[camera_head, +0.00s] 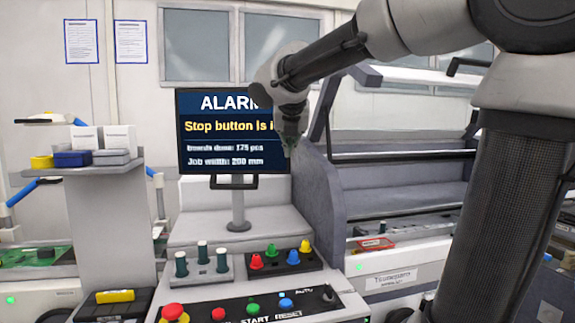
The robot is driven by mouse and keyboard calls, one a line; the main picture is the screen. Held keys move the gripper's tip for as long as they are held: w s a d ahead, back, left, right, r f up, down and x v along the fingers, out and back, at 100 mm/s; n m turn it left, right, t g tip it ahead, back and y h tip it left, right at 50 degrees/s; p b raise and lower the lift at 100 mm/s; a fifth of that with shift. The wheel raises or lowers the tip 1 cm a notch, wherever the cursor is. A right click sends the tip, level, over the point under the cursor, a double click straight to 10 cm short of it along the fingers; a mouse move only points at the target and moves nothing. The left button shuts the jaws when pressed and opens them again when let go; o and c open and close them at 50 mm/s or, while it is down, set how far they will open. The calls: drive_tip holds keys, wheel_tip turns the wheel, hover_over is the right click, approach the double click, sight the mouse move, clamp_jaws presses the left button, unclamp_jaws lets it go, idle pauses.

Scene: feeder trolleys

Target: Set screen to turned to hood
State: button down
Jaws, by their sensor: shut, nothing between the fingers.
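The screen (222,135) is a dark monitor on a grey post (237,212) above the control desk. It faces me nearly straight on and reads ALARM, with yellow text beginning "Stop button is". A black handle bar (222,186) hangs under its lower edge. My gripper (288,150) is at the screen's right edge, fingers pointing down, shut and empty. It hides the right ends of the upper text. I cannot tell whether it touches the screen. On the right, the machine's hood (412,76) appears raised above the grey machine body.
The control desk holds a red mushroom button (172,312), several coloured buttons and a black switch (326,295). A shelf with boxes (104,138) stands at the left. The machine's slanted side panel (318,185) rises close right of my gripper. My arm covers the right side.

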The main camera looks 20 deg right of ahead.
approach(288, 173)
drive_tip(key=shift+n, duration=0.4)
drive_tip(key=shift+x, duration=2.35)
